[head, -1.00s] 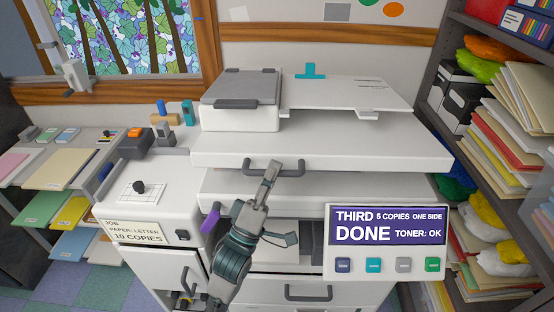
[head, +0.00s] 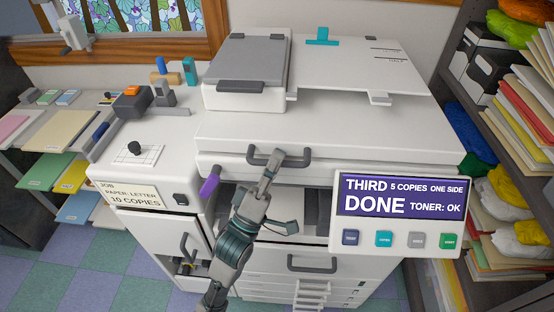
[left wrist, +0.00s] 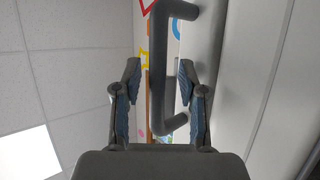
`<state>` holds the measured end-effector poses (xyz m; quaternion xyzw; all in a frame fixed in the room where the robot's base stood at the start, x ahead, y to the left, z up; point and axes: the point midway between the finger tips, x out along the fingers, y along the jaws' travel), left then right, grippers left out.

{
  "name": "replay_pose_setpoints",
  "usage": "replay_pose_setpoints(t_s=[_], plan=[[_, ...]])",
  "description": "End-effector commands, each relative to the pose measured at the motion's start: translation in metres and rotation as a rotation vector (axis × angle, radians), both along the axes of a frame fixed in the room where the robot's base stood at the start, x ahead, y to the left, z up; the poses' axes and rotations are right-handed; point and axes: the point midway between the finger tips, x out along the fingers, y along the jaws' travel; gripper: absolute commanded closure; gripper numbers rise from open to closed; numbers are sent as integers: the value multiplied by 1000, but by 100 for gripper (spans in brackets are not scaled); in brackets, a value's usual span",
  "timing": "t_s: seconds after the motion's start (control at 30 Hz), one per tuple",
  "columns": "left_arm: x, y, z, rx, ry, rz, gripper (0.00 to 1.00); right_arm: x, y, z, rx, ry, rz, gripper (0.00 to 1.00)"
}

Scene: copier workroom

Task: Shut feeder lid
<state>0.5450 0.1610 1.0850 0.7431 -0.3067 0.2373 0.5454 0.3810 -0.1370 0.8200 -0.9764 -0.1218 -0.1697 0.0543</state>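The feeder lid (head: 330,132) is the wide white slab on top of the copier, with the document feeder (head: 245,68) on it. It sits low over the copier body; I cannot tell whether a thin gap remains under its front edge. Its dark grey handle (head: 293,160) is on the front edge. My left gripper (head: 270,168) is at the handle, overlapping it from below in the head view. In the left wrist view my left gripper (left wrist: 160,85) has its fingers apart, with the handle (left wrist: 158,65) just ahead and between them. My right gripper is not in view.
The display panel (head: 400,195) juts out at the front right, reading DONE. A side counter (head: 150,155) is at the left, with a stapler-like block (head: 132,103) on it. Shelves with folders (head: 520,110) stand at the right. Drawers are below.

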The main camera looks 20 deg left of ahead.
Motion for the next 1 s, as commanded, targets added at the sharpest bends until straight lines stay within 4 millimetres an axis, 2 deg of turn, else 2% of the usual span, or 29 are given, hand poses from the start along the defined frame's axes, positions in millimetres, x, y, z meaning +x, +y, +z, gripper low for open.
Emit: replay_pose_setpoints(t_s=[0.27, 0.7, 1.0], plan=[[-7, 2, -8, 0, 1, -1, 59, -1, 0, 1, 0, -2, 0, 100], [-68, 20, -71, 1, 5, -1, 59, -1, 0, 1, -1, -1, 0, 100], [-83, 25, -85, -1, 1, 1, 59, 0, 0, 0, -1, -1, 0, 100]])
